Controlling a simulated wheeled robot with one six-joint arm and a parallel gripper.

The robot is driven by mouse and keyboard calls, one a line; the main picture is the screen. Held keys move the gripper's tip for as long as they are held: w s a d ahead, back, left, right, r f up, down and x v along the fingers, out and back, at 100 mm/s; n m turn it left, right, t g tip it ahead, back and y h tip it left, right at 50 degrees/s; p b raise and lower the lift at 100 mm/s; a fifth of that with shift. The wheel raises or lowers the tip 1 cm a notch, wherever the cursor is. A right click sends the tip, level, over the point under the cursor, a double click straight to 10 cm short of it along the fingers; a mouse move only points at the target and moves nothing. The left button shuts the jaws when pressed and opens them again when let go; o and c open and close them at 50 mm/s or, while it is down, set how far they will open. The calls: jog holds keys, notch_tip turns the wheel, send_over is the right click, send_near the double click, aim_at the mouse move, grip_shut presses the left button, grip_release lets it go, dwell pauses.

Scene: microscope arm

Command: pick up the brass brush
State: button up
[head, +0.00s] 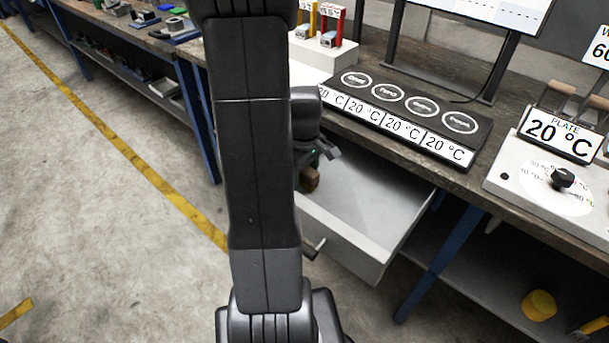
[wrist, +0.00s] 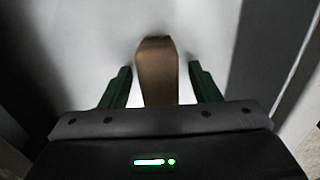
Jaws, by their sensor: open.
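The brass brush (wrist: 157,70) shows in the wrist view as a brown, rounded handle between the two green fingers. I cannot make out its bristles. My gripper (wrist: 160,69) is open around the handle, with a gap on either side. In the head view my gripper (head: 318,156) is partly hidden by my arm and is down over the open drawer. A brown end of the brush (head: 309,181) shows just below it.
The pale open drawer (head: 366,252) juts out below the workbench (head: 470,190), its walls close around my gripper. A black panel with round pads (head: 400,105) and a heating plate (head: 545,180) stand on the bench. The floor to the left is clear.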

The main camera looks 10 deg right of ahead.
jog(key=c, duration=1.1)
jog(key=shift+r, duration=0.15)
notch_tip(320, 180, up, 10)
jog(key=shift+f+p, duration=0.1)
jog(key=shift+p, duration=0.45)
jog(key=shift+o, duration=1.2)
jog(key=shift+c, duration=0.6)
